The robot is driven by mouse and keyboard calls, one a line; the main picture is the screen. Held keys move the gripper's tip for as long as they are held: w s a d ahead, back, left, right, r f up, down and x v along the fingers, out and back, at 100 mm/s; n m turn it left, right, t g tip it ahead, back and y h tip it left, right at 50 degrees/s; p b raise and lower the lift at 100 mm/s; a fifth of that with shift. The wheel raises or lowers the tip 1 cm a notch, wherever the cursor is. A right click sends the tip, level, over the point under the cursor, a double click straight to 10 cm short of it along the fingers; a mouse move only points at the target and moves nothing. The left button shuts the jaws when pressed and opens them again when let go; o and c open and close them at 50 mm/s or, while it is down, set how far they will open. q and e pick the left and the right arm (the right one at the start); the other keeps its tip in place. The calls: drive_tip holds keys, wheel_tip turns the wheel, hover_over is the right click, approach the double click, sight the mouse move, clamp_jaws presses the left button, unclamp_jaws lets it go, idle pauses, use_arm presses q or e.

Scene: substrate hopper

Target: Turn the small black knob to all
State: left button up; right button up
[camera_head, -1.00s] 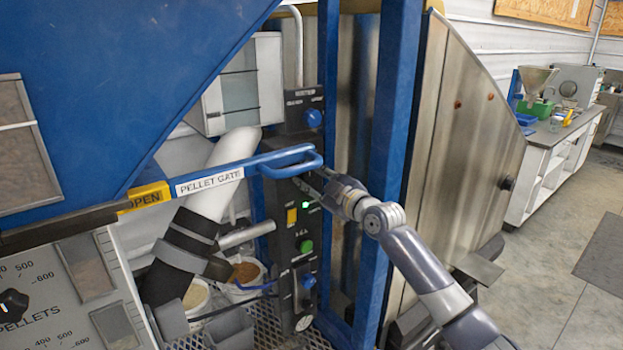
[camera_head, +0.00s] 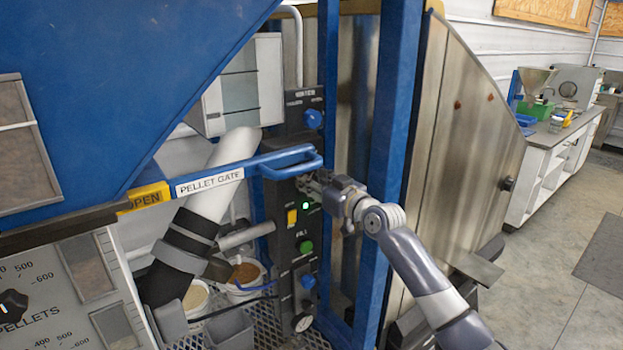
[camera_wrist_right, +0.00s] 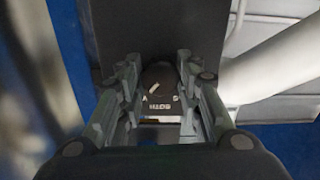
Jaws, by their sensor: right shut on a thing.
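The small black knob (camera_wrist_right: 158,76) shows between my right fingertips in the wrist view. It has a white pointer mark. Small white letters lie around it; one label looks like BOTH, the others are too small to read. My right gripper (camera_wrist_right: 158,84) is shut on the knob, with a finger on each side. In the head view my right gripper (camera_head: 310,184) is at the dark control panel (camera_head: 295,262), just below the blue PELLET GATE handle (camera_head: 290,160), and hides the knob there. My left gripper is not in view.
The panel also carries a blue knob (camera_head: 313,118) above, a yellow switch (camera_head: 292,217), a lit green lamp (camera_head: 305,206) and a green button (camera_head: 306,246). A blue post (camera_head: 385,130) stands close right of my gripper. Tubs (camera_head: 246,272) stand low on the left.

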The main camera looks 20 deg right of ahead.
drive_tip(key=shift+m+p, duration=0.95)
drive_tip(key=shift+m, duration=2.95)
drive_tip(key=shift+f, duration=0.1)
drive_tip(key=o, duration=1.1)
drive_tip(key=v, duration=1.2)
